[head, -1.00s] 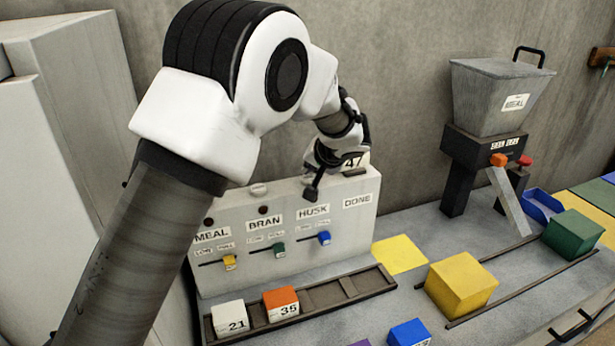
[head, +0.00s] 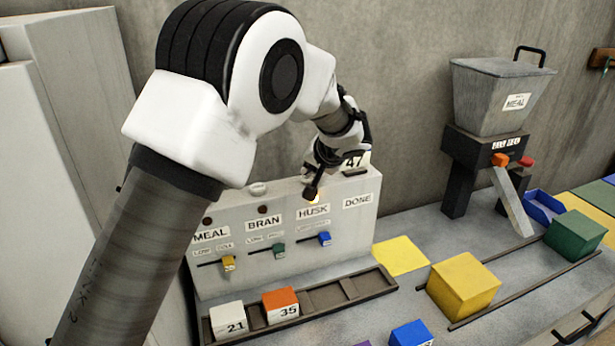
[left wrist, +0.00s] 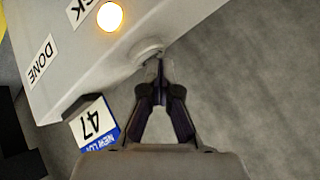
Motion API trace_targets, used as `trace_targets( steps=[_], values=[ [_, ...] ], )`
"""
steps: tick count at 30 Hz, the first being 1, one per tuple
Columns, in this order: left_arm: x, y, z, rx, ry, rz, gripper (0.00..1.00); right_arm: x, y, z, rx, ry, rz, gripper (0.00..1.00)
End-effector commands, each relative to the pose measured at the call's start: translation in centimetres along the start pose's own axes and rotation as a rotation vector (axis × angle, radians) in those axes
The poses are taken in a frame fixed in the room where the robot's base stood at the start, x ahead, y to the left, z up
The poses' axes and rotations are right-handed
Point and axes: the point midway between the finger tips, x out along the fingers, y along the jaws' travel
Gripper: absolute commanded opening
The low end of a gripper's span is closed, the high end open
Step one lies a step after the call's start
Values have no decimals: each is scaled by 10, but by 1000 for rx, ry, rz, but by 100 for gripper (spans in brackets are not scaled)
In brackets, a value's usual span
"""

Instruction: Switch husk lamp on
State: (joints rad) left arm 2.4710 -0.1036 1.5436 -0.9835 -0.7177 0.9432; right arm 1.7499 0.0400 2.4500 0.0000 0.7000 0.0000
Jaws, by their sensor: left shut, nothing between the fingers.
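The husk lamp glows warm white in the left wrist view (left wrist: 110,16), beside the HUSK label. In the head view its glow shows just above the HUSK label (head: 313,212), partly hidden by my gripper. My left gripper (head: 311,192) is shut and empty at the top edge of the grey panel box (head: 345,222). In the left wrist view its fingertips (left wrist: 160,68) are close to a round pale button (left wrist: 147,50) on top of the box; I cannot tell whether they touch. My right gripper is not in view.
Blue, green and yellow sliders sit on the panel front. A rack (head: 345,292) holds blocks 21 and 35. A yellow cube (head: 463,285) and a hopper (head: 497,95) are at the right.

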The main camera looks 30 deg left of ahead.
Motion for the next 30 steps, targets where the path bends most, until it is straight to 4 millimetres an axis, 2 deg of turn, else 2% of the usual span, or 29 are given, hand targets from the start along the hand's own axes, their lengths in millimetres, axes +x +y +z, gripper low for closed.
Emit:
trace_targets(
  steps=[9,24,30],
  values=[
    [-3,-2,-2,0,1,0,0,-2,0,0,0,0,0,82],
    [-43,-31,-31,-1,2,0,0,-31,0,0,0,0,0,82],
    [-43,-32,-32,1,1,0,0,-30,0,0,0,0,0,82]
  ],
)
